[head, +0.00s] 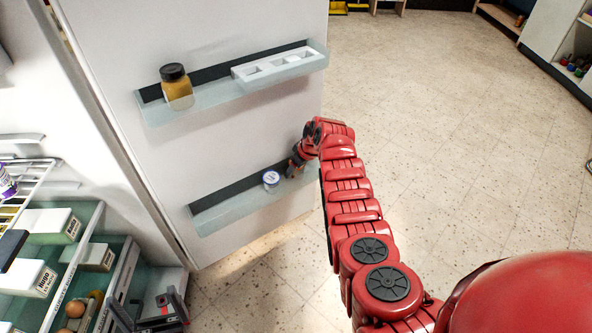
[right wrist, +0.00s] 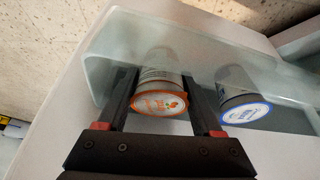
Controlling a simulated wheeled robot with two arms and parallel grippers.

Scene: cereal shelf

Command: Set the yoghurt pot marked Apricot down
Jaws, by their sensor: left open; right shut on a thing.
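The yoghurt pot with an orange rim and orange fruit on its lid (right wrist: 160,102) is between the fingers of my right gripper (right wrist: 158,88) in the right wrist view. The gripper is shut on it. The pot is at the lower door shelf (head: 222,213), within its clear front wall; I cannot tell whether its base touches the shelf floor. In the head view, my right gripper (head: 293,168) is at the right part of this shelf and hides the pot. My left gripper (head: 150,312) is open and empty at the bottom left, by the fridge interior.
A blue-rimmed pot (head: 271,180) stands just beside the held one; it also shows in the right wrist view (right wrist: 238,98). The upper door shelf (head: 208,97) holds a black-lidded jar (head: 177,88) and a white tray (head: 280,66). The lower shelf's left part is clear.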

